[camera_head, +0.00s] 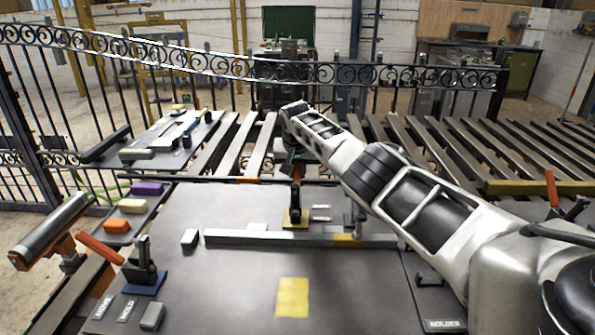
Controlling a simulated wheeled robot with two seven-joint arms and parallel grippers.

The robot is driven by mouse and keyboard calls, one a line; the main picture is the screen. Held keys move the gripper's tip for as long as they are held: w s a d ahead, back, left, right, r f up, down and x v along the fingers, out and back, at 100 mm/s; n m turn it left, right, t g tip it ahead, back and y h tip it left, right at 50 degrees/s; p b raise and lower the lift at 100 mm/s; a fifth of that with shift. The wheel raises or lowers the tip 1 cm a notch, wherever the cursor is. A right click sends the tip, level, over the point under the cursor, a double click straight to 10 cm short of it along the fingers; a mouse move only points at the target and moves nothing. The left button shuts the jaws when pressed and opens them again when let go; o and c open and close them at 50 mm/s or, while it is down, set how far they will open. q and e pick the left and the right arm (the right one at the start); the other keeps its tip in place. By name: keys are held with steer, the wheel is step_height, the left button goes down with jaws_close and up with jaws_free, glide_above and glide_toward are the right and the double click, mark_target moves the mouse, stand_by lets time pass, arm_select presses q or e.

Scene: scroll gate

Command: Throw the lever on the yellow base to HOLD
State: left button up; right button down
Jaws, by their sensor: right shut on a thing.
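The yellow base (296,218) stands on the grey board near the middle, behind a long grey bar. Its lever (296,200) stands roughly upright, with orange showing on it. My right arm reaches in from the right, and my right gripper (293,157) is at the top of this lever, shut on it. The arm's end and the dark gripper hide the lever's top. Two small pale labels (320,213) lie right of the base, too small to read. My left gripper is not in view.
A blue base (145,279) at left has an orange-handled lever tilted left, near MOVE and HOLD labels (126,310). The grey bar (270,238) crosses the board (220,290). A yellow square (292,297) lies in front. A black scrollwork gate (200,62) stands behind.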

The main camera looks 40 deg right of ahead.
mark_target(297, 170)
steer(key=shift+s+r, duration=0.1)
steer(key=shift+s+a+r+t+h+p, duration=0.55)
steer(key=shift+t+h+p, duration=0.25)
steer(key=shift+t+p, duration=0.25)
steer(key=shift+s+a+r+t+h, duration=0.45)
steer(key=shift+s+t+h, duration=0.1)
steer(key=shift+t+h, duration=0.2)
steer(key=shift+s+a+r+t+h, duration=0.4)
steer(key=shift+s+t+h, duration=0.2)
steer(key=shift+t, duration=0.2)
steer(key=c, duration=1.4)
jaws_free()
steer(key=shift+o, duration=0.2)
steer(key=b+v, duration=0.1)
steer(key=v, duration=1.5)
steer(key=shift+b, duration=0.35)
